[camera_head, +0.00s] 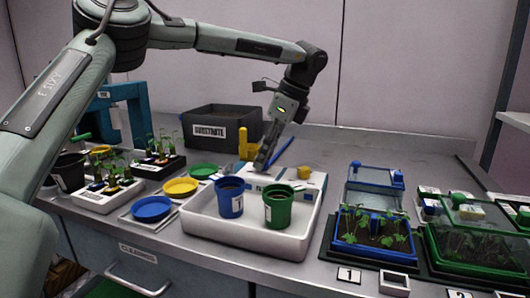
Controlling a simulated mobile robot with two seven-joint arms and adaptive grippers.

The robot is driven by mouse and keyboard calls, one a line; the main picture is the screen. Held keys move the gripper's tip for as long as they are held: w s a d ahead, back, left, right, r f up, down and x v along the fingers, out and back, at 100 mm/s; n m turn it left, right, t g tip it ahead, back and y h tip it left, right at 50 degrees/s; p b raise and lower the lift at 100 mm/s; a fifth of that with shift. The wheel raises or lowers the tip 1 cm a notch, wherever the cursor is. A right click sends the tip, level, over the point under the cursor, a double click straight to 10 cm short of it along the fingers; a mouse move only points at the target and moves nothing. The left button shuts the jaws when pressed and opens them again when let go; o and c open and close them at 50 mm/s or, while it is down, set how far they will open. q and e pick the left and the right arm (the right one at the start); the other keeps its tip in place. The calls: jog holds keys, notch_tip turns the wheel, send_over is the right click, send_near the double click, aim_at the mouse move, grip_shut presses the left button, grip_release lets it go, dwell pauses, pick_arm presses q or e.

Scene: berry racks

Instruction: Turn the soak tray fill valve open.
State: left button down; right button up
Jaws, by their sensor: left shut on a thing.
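The white soak tray (215,238) stands at the middle front of the bench, holding a blue pot (230,200) and a green pot (277,210). A white valve block (315,183) sits at its back edge, with a yellow knob (304,173) on its right part. My left gripper (262,163) reaches down to the left part of this block, its fingers tilted and shut on the valve handle there. The fingers largely hide the handle, so its angle cannot be told. My right gripper is not in view.
A dark substrate bin (205,118) stands behind. A yellow upright piece (247,146) and a blue rod (283,151) are close to my gripper. Coloured saucers and seedling trays lie left. Blue (378,248) and green (470,268) propagators stand right. The bench back right is clear.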

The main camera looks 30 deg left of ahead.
aim_at(276, 172)
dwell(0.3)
pick_arm(q)
jog(key=c, duration=1.2)
grip_release()
jog(key=shift+r, duration=0.1)
jog(key=v, duration=0.5)
jog(key=shift+w+d+r, duration=0.1)
jog(key=shift+d+r, duration=0.1)
jog(key=shift+r, duration=0.05)
jog(key=shift+v, duration=0.85)
